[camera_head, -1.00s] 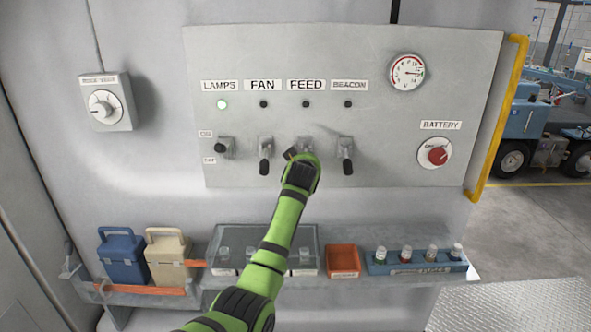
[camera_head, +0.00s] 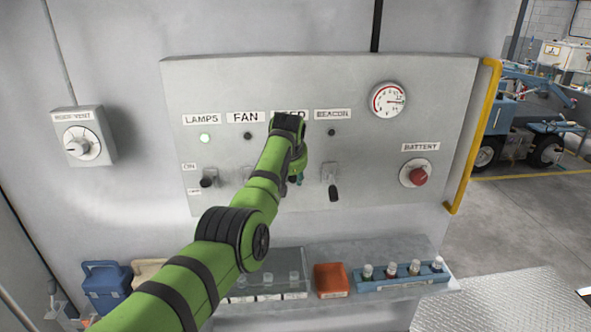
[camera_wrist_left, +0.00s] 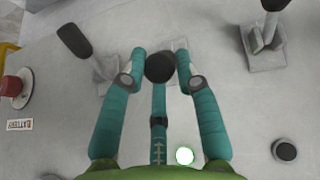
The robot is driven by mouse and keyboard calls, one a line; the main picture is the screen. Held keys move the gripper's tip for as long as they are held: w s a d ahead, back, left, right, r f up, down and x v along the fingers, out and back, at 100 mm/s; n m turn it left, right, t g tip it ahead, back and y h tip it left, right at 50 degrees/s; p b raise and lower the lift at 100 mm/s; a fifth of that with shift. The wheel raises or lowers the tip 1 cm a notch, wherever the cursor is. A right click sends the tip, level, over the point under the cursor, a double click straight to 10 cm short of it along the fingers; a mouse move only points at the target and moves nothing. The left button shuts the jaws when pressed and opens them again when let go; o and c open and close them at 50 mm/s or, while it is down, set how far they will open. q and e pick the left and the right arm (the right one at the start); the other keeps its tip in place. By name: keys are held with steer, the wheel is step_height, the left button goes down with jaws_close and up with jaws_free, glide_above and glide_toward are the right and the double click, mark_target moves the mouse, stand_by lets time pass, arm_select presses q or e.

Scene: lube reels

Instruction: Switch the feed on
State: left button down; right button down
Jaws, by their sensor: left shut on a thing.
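My left gripper (camera_head: 296,178) is at the feed switch, under the partly covered FEED label (camera_head: 290,115); its arm hides the switch in the head view. In the left wrist view, which is turned upside down, its teal fingers (camera_wrist_left: 160,66) are closed around the dark feed lever knob (camera_wrist_left: 160,68). The feed lamp (camera_wrist_left: 184,155) glows green there; in the head view it is hidden. My right gripper is not in view.
The beacon lever (camera_head: 333,190) hangs down close on the right, its lamp (camera_head: 331,132) dark. The fan lever (camera_wrist_left: 264,32) is on the other side, its lamp (camera_head: 248,136) dark. The lamps indicator (camera_head: 205,138) is green. A shelf with an orange bin (camera_head: 331,280) lies below.

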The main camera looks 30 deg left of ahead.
arm_select(q)
steer(key=shift+a+r, duration=0.25)
steer(key=shift+a, duration=0.05)
steer(key=c, duration=1.1)
jaws_free()
steer(key=shift+o, duration=0.4)
steer(key=shift+w+a+f, duration=0.1)
steer(key=shift+a, duration=0.1)
steer(key=shift+d, duration=0.1)
steer(key=shift+d, duration=0.15)
steer(key=v, duration=1.2)
